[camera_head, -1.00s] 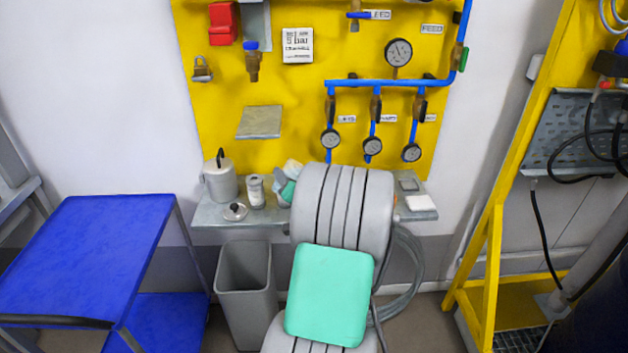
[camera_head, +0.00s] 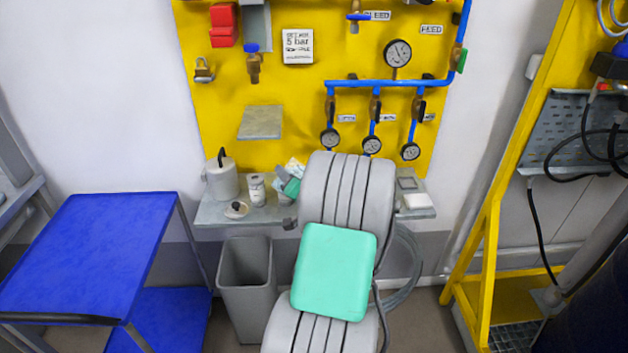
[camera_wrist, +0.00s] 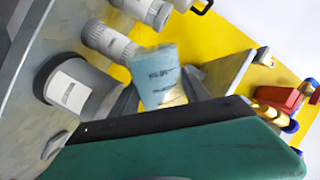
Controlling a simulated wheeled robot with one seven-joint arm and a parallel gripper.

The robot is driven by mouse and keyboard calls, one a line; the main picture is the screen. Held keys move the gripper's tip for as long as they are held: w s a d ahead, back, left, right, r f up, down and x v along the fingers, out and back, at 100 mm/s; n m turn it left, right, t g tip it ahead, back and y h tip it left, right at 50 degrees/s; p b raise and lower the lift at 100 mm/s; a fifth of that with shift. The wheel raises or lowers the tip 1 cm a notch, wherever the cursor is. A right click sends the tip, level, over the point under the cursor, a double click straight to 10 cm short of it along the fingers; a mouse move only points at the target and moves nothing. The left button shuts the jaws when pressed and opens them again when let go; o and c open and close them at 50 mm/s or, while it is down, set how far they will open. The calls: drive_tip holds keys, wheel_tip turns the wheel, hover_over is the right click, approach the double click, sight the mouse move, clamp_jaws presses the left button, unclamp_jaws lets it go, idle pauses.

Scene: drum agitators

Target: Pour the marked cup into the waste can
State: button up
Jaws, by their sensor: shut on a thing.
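My gripper (camera_wrist: 160,96) is shut on a pale blue, see-through cup (camera_wrist: 158,70) with dark writing on its side. In the head view the cup (camera_head: 296,167) shows small above the wall shelf, partly behind my arm. Most of my gripper is hidden there, and the cup's contents cannot be made out. The waste can (camera_head: 246,287) is a grey, open-topped bin on the floor below the shelf, left of my arm. The cup is above and to the right of it, apart from it.
The grey shelf (camera_head: 222,213) holds a pot (camera_head: 221,179), a small jar (camera_head: 256,190) and a round lid (camera_head: 237,209). A labelled grey container (camera_wrist: 76,90) stands close to my gripper. A blue table (camera_head: 85,250) is left of the can. Yellow board with pipes stands behind.

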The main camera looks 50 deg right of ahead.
drive_tip(key=shift+f+m+y+p, duration=0.35)
drive_tip(key=shift+m+p, duration=0.65)
drive_tip(key=shift+p, duration=0.4)
drive_tip(key=shift+f+m+y+p, duration=0.25)
drive_tip(key=shift+f+m+p, duration=0.2)
drive_tip(key=shift+m+p, duration=0.75)
idle(2.2)
drive_tip(key=shift+s+d+r+m+y+p, duration=0.15)
drive_tip(key=shift+d+r+m+p, duration=0.15)
drive_tip(key=shift+r+p, duration=0.3)
drive_tip(key=shift+s+d+r+m+y+p, duration=0.1)
drive_tip(key=shift+d+r+m+y+p, duration=0.1)
drive_tip(key=shift+d+r+p, duration=0.3)
idle(0.6)
drive_tip(key=shift+d+r+m+y+p, duration=0.1)
drive_tip(key=shift+r+m+y+p, duration=0.15)
drive_tip(key=shift+r+m+p, duration=0.3)
idle(1.0)
